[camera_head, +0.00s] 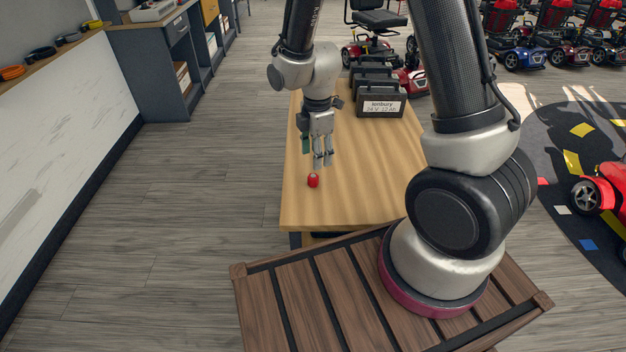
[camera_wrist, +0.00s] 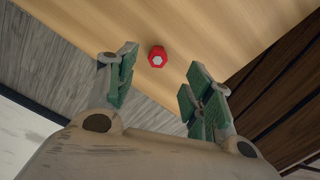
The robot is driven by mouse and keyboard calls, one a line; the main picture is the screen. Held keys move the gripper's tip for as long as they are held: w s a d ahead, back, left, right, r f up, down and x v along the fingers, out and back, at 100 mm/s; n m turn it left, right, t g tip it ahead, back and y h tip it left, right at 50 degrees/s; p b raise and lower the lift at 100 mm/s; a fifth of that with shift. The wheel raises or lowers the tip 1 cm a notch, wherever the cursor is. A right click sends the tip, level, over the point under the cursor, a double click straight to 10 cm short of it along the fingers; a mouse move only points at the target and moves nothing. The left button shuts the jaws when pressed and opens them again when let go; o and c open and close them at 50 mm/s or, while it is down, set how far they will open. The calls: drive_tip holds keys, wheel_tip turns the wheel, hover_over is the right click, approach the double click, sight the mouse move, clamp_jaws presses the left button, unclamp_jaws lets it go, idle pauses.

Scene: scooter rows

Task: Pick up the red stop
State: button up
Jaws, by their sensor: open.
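The red stop (camera_head: 313,181) stands on the wooden table (camera_head: 370,190) near its left edge. In the wrist view the red stop (camera_wrist: 157,57) has a pale top face and lies ahead of the gap between the fingers, nearer the left one. My gripper (camera_head: 322,161) hangs pointing down over the table, just behind the stop in the head view. In the wrist view my gripper (camera_wrist: 158,88) is open, with green pads and nothing between them. The stop seems apart from the fingers.
Several black battery boxes (camera_head: 380,103) stand in a row at the table's back. A grey shelf unit (camera_head: 165,60) stands at the left wall. Red and blue scooters (camera_head: 560,50) are parked at the back right. The table's front half around the stop is clear.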

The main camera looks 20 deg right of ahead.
sight(313, 176)
drive_tip(key=shift+n, duration=0.3)
drive_tip(key=f, duration=0.6)
drive_tip(key=a+f, duration=0.1)
drive_tip(key=f, duration=0.2)
drive_tip(key=c, duration=1)
